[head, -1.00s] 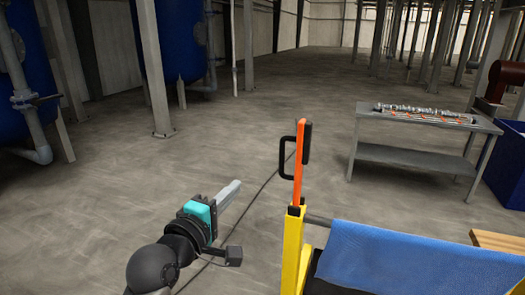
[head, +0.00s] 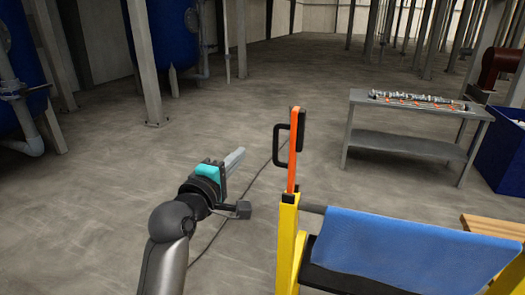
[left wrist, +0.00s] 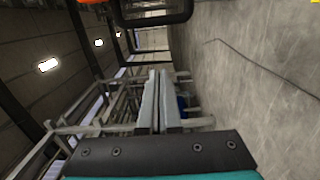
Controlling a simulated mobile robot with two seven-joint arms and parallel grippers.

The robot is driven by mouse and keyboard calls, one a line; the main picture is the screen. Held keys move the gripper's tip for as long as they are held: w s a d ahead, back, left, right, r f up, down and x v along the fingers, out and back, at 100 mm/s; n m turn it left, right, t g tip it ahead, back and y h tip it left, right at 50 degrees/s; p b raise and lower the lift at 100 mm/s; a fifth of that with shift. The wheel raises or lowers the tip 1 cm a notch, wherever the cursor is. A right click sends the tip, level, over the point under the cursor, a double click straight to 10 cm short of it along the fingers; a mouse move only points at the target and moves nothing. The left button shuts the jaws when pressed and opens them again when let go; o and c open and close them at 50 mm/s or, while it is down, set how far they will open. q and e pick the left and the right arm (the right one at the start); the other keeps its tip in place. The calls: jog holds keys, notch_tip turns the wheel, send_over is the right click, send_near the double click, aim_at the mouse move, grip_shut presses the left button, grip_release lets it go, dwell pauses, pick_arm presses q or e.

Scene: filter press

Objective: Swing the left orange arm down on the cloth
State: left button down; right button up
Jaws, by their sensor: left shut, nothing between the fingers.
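The left orange arm (head: 293,150) stands upright on top of the yellow post (head: 287,240) in the head view. A black handle (head: 278,146) sticks out from its left side. The blue cloth (head: 390,250) hangs over the frame to the right of the post. My left gripper (head: 236,157) is shut and empty, to the left of the orange arm and apart from it. In the left wrist view the shut fingers (left wrist: 160,100) point at the black handle (left wrist: 155,18) near the top edge, with a bit of orange beside it. My right gripper is not in view.
A grey metal table (head: 410,143) with several small parts on it stands behind at the right. A blue bin (head: 503,150) is at the right edge, and a wooden piece (head: 490,228) lies near it. A dark cable (head: 215,240) runs over the floor. Open floor lies behind and left.

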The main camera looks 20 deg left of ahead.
pick_arm(q)
jog(key=w+d, duration=0.4)
jog(key=shift+w+d, duration=0.15)
jog(key=shift+w, duration=0.15)
jog(key=shift+p, duration=0.3)
